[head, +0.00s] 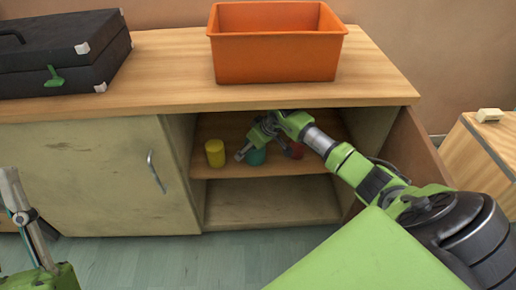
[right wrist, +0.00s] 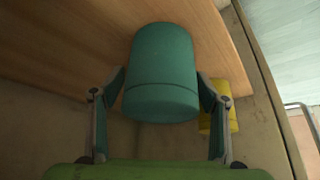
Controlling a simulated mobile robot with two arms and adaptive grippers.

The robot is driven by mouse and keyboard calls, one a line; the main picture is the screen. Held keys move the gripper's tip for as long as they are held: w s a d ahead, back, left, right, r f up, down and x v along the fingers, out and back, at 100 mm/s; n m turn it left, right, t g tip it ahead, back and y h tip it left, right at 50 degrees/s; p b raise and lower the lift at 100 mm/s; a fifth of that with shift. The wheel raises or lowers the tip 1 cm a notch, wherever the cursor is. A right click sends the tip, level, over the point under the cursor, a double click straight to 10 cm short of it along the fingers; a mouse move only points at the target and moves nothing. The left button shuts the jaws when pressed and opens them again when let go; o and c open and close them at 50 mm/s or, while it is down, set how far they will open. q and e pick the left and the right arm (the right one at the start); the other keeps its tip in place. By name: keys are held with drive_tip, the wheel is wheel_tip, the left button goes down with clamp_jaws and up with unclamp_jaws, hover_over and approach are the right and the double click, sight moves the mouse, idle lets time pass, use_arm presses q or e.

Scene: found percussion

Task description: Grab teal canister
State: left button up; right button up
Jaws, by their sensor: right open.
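The teal canister (head: 257,157) stands on the upper shelf inside the open cabinet, partly hidden by my right gripper (head: 255,143). In the right wrist view, the teal canister (right wrist: 162,72) fills the space between the two fingers of my right gripper (right wrist: 161,85). The fingers are open, one on each side of it, with their tips close to its sides. I cannot tell whether they touch it.
A yellow canister (head: 215,153) stands left of the teal one, and also shows in the right wrist view (right wrist: 232,105). A red object (head: 296,150) is to the right, partly behind my arm. An orange bin (head: 275,58) and black case (head: 60,55) sit on the cabinet top (head: 165,85).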

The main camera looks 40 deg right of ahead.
drive_tip(key=shift+c, duration=0.4)
drive_tip(key=c, duration=1.2)
drive_tip(key=shift+c, duration=0.2)
